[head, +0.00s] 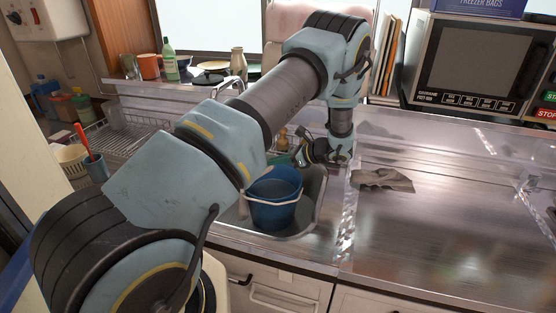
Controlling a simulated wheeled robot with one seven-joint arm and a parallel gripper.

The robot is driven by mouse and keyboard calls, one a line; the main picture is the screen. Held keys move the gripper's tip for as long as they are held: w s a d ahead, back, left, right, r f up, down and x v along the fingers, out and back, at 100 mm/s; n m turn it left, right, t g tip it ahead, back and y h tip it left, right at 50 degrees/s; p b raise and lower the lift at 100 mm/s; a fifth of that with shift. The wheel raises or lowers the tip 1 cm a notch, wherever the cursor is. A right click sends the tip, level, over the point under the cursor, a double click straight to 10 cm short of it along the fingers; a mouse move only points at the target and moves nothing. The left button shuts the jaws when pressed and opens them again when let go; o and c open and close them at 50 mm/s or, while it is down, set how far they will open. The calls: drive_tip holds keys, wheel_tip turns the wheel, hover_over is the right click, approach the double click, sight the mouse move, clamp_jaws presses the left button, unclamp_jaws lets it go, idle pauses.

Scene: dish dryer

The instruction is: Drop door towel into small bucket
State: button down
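A blue bucket (275,212) with a pale handle stands upright in the metal sink (318,197). A crumpled grey-brown cloth (385,180) lies flat on the steel counter to the right of the sink; it is the only towel-like thing I can make out, and I cannot tell if it is the door towel. My gripper (309,152) is behind and above the bucket, to the left of the cloth and apart from it. It is small and partly dark in this view, so its fingers are unclear. My arm crosses the picture and hides part of the sink area.
A microwave (477,62) stands at the back right, with upright boards (384,55) beside it. A dish rack (122,135) and a cup with a red-handled tool (95,167) are at left. Bottles and pots line the windowsill. The right counter (450,235) is clear.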

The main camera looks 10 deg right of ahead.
wheel_tip(320, 180, down, 6)
drive_tip(key=b, duration=0.3)
drive_tip(key=shift+d+f, duration=0.2)
drive_tip(key=shift+d, duration=0.1)
unclamp_jaws()
drive_tip(key=d+r+g+h+p, duration=0.1)
drive_tip(key=p, duration=0.1)
drive_tip(key=s+r+g+h+p, duration=0.1)
drive_tip(key=r+p, duration=0.1)
drive_tip(key=d+r+h+p, duration=0.1)
drive_tip(key=p, duration=0.1)
drive_tip(key=shift+s+d+r+g+h, duration=0.3)
drive_tip(key=shift+s+r+g+h, duration=0.05)
drive_tip(key=shift+g+h, duration=0.05)
idle(1.2)
